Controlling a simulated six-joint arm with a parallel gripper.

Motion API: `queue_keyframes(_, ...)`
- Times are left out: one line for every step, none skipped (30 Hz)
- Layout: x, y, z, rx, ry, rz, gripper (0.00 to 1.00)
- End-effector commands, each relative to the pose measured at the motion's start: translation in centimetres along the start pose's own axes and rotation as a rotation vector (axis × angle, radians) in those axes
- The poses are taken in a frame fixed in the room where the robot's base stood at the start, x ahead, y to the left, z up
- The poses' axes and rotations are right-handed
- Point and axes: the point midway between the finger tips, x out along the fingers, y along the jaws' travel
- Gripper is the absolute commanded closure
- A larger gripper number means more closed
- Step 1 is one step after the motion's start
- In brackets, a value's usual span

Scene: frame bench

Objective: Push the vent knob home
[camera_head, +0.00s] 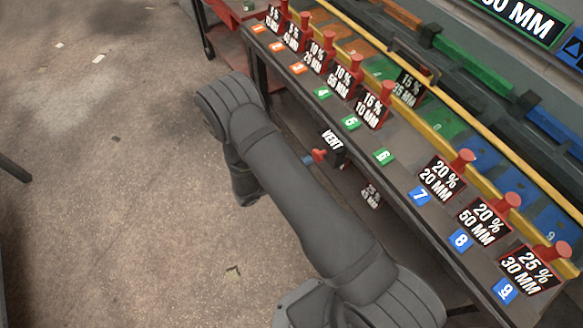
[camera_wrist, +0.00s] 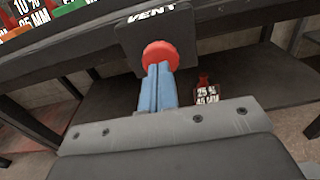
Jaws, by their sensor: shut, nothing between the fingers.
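The black vent box (camera_head: 333,143), lettered VENT, is mounted at the bench's front edge, and it also shows at the top of the wrist view (camera_wrist: 155,30). Its round red knob (camera_head: 319,155) faces outward toward my gripper. In the wrist view the knob (camera_wrist: 160,54) stands right at the fingertips. My gripper (camera_wrist: 158,70) has its blue fingers shut together with nothing between them. The tips (camera_head: 308,161) are lined up with the knob, at or very near its face; I cannot tell whether they touch. The knob's stem is hidden.
Black labelled plates with red knobs (camera_head: 441,176) stand along the bench, behind numbered tags (camera_head: 420,195). A yellow rail (camera_head: 480,142) runs behind them. Another labelled plate (camera_wrist: 207,93) is lower down on the under-shelf (camera_wrist: 110,103). Open floor (camera_head: 110,180) lies left of the bench.

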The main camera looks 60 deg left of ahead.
Motion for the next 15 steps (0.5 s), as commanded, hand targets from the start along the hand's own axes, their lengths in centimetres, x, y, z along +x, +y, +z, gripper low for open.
queue_keyframes(0.49,-0.05,-0.01,0.0,0.0,-0.002,1.0)
queue_keyframes(0.68,-0.05,-0.01,0.0,0.0,-0.002,1.0)
queue_keyframes(0.89,-0.04,-0.01,0.0,0.0,-0.001,1.0)
queue_keyframes(1.01,-0.03,0.0,0.0,0.0,-0.001,1.0)
queue_keyframes(1.1,-0.03,0.0,0.0,0.0,-0.001,1.0)
queue_keyframes(1.18,-0.02,0.0,0.0,0.0,0.0,1.0)
queue_keyframes(1.22,-0.02,0.0,0.0,0.0,0.0,1.0)
queue_keyframes(1.23,-0.01,0.0,0.0,0.0,0.0,1.0)
queue_keyframes(1.23,-0.01,0.0,0.0,0.0,0.0,1.0)
queue_keyframes(1.22,-0.01,0.0,0.0,0.0,0.0,1.0)
queue_keyframes(1.22,-0.01,0.0,0.0,0.0,0.0,1.0)
queue_keyframes(1.21,0.0,0.0,0.0,0.0,0.0,1.0)
queue_keyframes(1.2,0.0,0.0,0.0,0.0,0.0,1.0)
queue_keyframes(1.2,0.0,0.0,0.0,0.0,0.0,1.0)
queue_keyframes(1.21,0.0,0.0,0.0,0.0,0.0,1.0)
